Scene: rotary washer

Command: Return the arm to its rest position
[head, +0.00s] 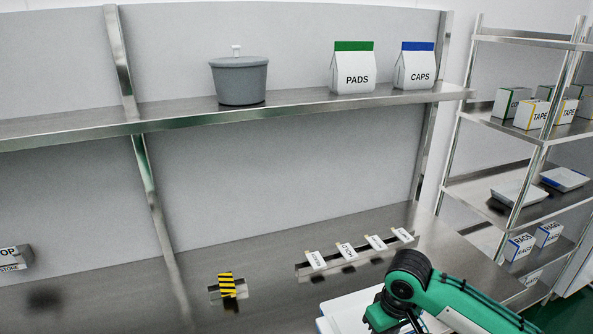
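My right arm (445,295) comes in at the lower right, with green links and a black joint at its highest point. From that joint it bends back down toward the bottom edge. Its gripper is out of the picture, so I cannot see its fingers or anything in them. My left arm and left gripper are not in view.
A steel bench (110,300) carries a yellow-black striped block (227,286) and a rack with several labelled cards (346,251). A white item (345,312) lies beside my arm. A shelf (170,121) above holds a grey lidded tub (239,82) and two bags.

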